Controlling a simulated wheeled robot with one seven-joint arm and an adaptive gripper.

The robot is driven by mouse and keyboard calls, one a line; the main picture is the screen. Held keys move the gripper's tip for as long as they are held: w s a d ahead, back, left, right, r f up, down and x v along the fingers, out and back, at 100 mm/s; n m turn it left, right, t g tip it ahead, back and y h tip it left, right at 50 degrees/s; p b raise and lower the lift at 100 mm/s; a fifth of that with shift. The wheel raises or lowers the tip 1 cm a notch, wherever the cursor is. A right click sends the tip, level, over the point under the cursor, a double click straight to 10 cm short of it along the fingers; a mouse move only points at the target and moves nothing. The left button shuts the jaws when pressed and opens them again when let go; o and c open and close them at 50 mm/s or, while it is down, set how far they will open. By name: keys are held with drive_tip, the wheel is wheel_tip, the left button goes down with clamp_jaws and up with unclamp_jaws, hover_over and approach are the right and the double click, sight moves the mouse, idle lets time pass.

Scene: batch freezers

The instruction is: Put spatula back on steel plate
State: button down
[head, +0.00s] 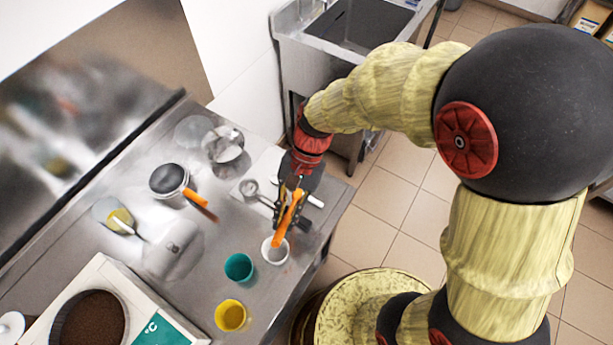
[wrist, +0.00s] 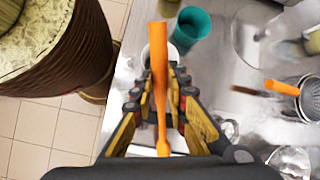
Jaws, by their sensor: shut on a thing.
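My gripper (head: 285,213) is shut on the orange spatula (head: 289,218), above the right part of the steel counter. In the wrist view the spatula (wrist: 159,75) runs lengthwise between the fingers (wrist: 158,95), its wide end pointing away from my wrist. In the head view that end is over or near a small white cup (head: 275,252); I cannot tell whether they touch. A flat pale plate (head: 266,166), which looks like the steel plate, lies behind my gripper and is partly hidden by it. A metal measuring spoon (head: 252,190) lies on it.
A teal cup (head: 239,267) and a yellow cup (head: 230,315) stand left of the white cup. A sink (head: 360,22) is behind.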

drive_tip(key=s+d+f+n+t+h, duration=0.1)
drive_tip(key=s+d+n+t+h, duration=0.2)
drive_tip(key=d+n+h, duration=0.35)
drive_tip(key=n+t+y+b, duration=0.15)
drive_tip(key=n+t, duration=0.25)
drive_tip(key=n, duration=0.4)
hover_over(321, 185)
drive_tip(key=s, duration=0.1)
drive_tip(key=f, duration=0.3)
drive_tip(key=f+b, duration=0.1)
drive_tip(key=f, duration=0.1)
drive_tip(key=shift+s+f, duration=0.2)
drive_tip(key=shift+f, duration=0.2)
drive_tip(key=shift+w+a+f, duration=0.15)
drive_tip(key=shift+w+f, duration=0.05)
drive_tip(key=shift+f, duration=0.15)
drive_tip(key=f, duration=0.2)
drive_tip(key=f+b, duration=0.1)
drive_tip(key=shift+w+f, duration=0.25)
drive_tip(key=c, duration=1.8)
unclamp_jaws()
drive_tip(key=shift+o, duration=0.2)
